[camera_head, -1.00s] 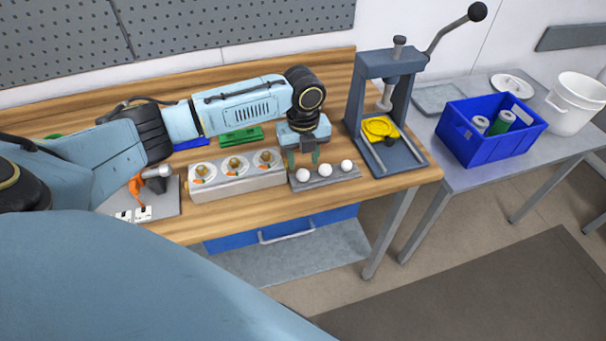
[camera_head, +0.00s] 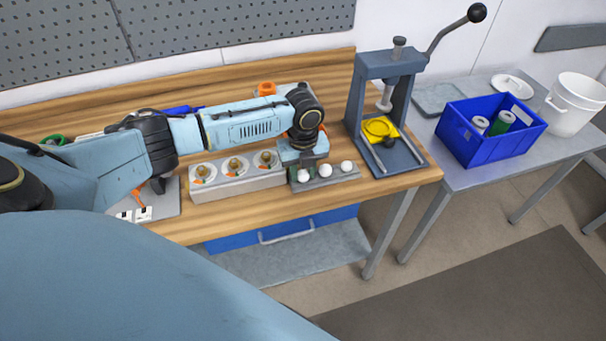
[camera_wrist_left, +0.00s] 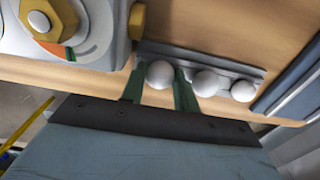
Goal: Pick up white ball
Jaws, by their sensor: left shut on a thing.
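Three white balls sit in a row on a grey holder (camera_head: 340,178) near the front edge of the wooden bench. The leftmost white ball (camera_head: 303,176) is between the green fingers of my left gripper (camera_head: 304,175). In the left wrist view the fingers (camera_wrist_left: 158,88) are shut on this ball (camera_wrist_left: 159,74), which is still at the holder. The middle ball (camera_head: 325,171) and the right ball (camera_head: 347,166) stand free beside it. My right gripper is not in view.
A grey block with three brass-coloured fittings (camera_head: 236,186) stands just left of the holder. A lever press (camera_head: 377,62) with a yellow piece stands to the right. A blue crate (camera_head: 478,153) with cans and a white bucket (camera_head: 574,105) are on the side table.

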